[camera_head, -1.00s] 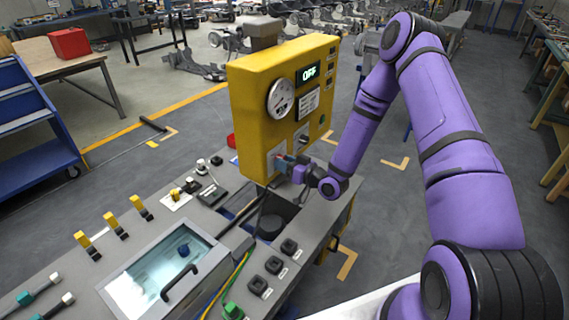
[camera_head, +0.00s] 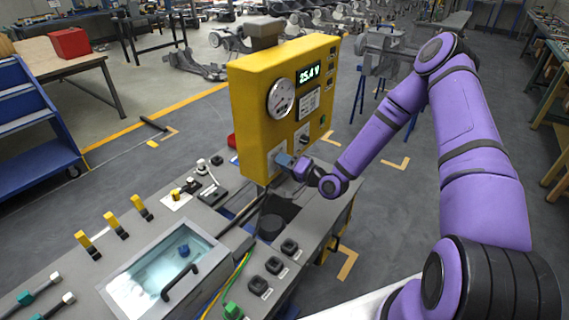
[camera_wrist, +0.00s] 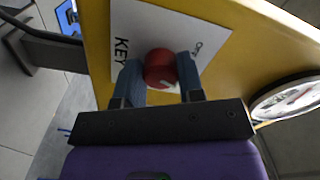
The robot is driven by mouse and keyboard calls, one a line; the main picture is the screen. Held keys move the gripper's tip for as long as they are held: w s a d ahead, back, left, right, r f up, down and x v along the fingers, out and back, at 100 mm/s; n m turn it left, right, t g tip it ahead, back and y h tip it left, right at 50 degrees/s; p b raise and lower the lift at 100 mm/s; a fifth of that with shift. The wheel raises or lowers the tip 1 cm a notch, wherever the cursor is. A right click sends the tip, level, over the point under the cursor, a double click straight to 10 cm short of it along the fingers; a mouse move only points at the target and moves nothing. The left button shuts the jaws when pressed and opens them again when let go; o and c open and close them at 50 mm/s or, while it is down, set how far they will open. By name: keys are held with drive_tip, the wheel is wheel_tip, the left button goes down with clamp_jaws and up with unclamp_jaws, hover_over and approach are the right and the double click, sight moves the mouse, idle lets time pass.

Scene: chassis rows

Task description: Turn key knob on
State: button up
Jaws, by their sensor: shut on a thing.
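The red key knob (camera_wrist: 160,69) sits on a white plate (camera_wrist: 135,30) marked "KEY" on the yellow panel box (camera_head: 250,110). In the wrist view my gripper (camera_wrist: 160,75) has its two blue-grey fingers on either side of the knob, shut on it. A white mark shows on the knob face. In the head view my gripper (camera_head: 281,160) is at the lower front of the panel box and hides the knob.
The grey console (camera_head: 190,215) below carries yellow levers (camera_head: 116,224), black knobs (camera_head: 273,265) and a glass-topped box (camera_head: 160,275). A blue cart (camera_head: 30,130) stands at the left.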

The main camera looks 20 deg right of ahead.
drive_tip(key=shift+m, duration=0.8)
drive_tip(key=o, duration=0.9)
drive_tip(key=shift+s, duration=0.1)
drive_tip(key=v, duration=1)
drive_tip(key=shift+s+d, duration=0.2)
drive_tip(key=shift+s, duration=0.05)
